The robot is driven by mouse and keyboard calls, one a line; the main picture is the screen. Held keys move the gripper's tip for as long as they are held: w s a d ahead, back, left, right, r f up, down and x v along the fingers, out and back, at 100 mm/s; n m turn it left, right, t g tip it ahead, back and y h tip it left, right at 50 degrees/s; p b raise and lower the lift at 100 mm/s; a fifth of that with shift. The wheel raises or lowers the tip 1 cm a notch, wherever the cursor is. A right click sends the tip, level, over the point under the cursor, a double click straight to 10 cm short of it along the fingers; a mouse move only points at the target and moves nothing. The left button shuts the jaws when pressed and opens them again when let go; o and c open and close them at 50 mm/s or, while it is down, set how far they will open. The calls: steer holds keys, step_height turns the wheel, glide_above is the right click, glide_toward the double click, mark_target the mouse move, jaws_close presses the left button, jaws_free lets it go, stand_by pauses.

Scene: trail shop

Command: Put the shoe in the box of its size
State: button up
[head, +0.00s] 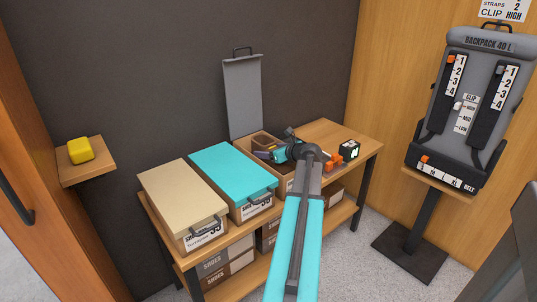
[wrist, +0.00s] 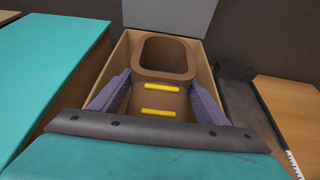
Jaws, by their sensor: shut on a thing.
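My gripper (wrist: 160,88) is shut on a brown shoe (wrist: 160,101) with yellow laces, one purple finger on each side. The shoe's opening faces away from my wrist. The shoe is within the walls of an open box (wrist: 112,65); whether its sole touches the floor is hidden. In the head view, my gripper (head: 270,155) is over this box, whose grey lid (head: 242,98) stands raised at the back. A closed teal box (head: 232,172) is left of it, and a closed tan box (head: 180,194) is further left. Their labels are too small to read surely.
The boxes stand on a wooden bench (head: 333,133). An orange object (head: 335,162) and a small black block (head: 349,149) lie on its right. More shoe boxes (head: 226,268) are on the lower shelf. A grey backpack (head: 463,110) stands at the right.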

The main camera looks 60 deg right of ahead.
steer(key=shift+f, duration=0.45)
steer(key=shift+f, duration=0.6)
steer(key=o, duration=1.5)
steer(key=shift+c, duration=0.2)
steer(key=shift+s+r, duration=0.15)
steer(key=shift+r, duration=0.55)
steer(key=p+v, duration=0.1)
steer(key=v, duration=1)
steer(key=shift+s+a+r, duration=0.1)
steer(key=shift+s+a, duration=0.1)
steer(key=shift+s, duration=0.05)
